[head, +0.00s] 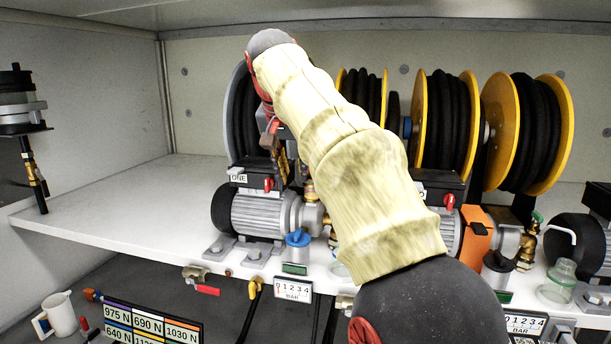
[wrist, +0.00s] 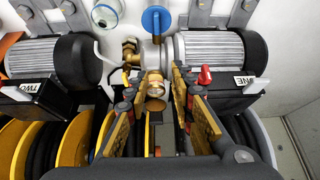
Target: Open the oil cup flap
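A small brass cup (wrist: 155,89), which looks like the oil cup, stands on the pump of the unit labelled ONE. In the head view a brass fitting (head: 309,189) shows there, beside my arm. I cannot make out clearly whether its flap is up or down. My gripper (wrist: 153,84) is open in the wrist view, with one finger on each side of the cup and nothing between the pads. Whether the fingers touch the cup is unclear. In the head view my gripper (head: 279,158) is above the motor, partly hidden by my arm.
A blue-handled cap (head: 298,238) and a red lever (head: 268,184) are close by. The grey motor (head: 262,214) stands on the white shelf (head: 130,205). Yellow hose reels (head: 497,115) line the back. A glass jar (head: 558,283) stands at right. The shelf's left is clear.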

